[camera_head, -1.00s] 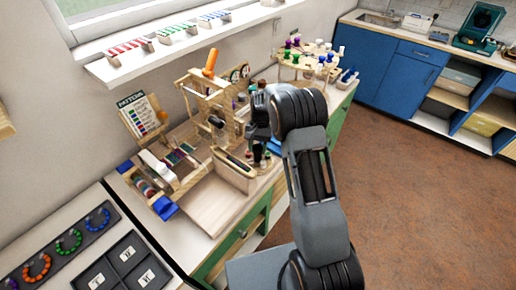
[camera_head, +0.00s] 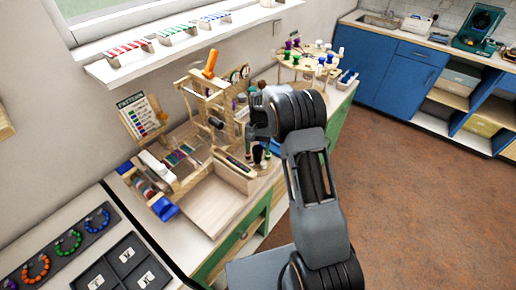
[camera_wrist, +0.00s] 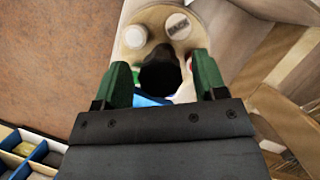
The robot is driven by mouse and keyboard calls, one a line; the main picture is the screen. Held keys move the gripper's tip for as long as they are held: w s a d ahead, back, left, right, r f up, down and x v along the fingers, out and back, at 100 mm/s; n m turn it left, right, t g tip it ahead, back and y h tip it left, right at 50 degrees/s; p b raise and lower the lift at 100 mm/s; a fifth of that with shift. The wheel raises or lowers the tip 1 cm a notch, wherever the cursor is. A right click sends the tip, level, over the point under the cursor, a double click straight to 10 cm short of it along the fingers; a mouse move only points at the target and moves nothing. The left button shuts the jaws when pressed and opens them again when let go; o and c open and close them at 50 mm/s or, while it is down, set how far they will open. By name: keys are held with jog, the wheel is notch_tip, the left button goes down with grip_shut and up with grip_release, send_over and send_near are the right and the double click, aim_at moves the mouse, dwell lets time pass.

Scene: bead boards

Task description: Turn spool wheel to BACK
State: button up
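The spool wheel (camera_wrist: 146,14) is a round light-wood disc, seen at the top middle of the wrist view. It carries a white-topped spool (camera_wrist: 135,36) and a white cap marked BACK (camera_wrist: 179,26). In the head view the wheel is partly hidden under my gripper (camera_head: 258,137), at the right end of the wooden loom. In the wrist view my gripper (camera_wrist: 162,80) has its green fingers apart on either side of a dark round piece (camera_wrist: 160,76). Gaps show between that piece and both fingers. White, red and blue bits show partly behind the fingers.
The wooden loom (camera_head: 207,88) and an open wooden tray (camera_head: 212,204) stand left of my gripper. A pattern card (camera_head: 140,115) stands behind the tray. A round rack with coloured spools (camera_head: 307,62) stands further back. Open brown floor (camera_head: 410,190) lies to the right.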

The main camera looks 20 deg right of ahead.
jog(key=b+v, duration=0.1)
jog(key=v, duration=1.2)
jog(key=shift+w+d+r, duration=0.1)
jog(key=shift+w+r, duration=0.15)
jog(key=shift+r, duration=0.05)
notch_tip(320, 180, down, 4)
jog(key=n, duration=0.1)
jog(key=s+r+n+t, duration=0.1)
jog(key=s+r+t, duration=0.1)
jog(key=s, duration=0.7)
jog(key=s+a+r+n+t+h, duration=0.1)
jog(key=s+r+t, duration=0.2)
jog(key=s, duration=0.6)
jog(key=s+r+n+t, duration=0.1)
jog(key=s+r+t, duration=0.2)
jog(key=s, duration=0.7)
jog(key=shift+a+r+h, duration=0.3)
jog(key=shift+a+r, duration=0.1)
jog(key=shift+r, duration=0.05)
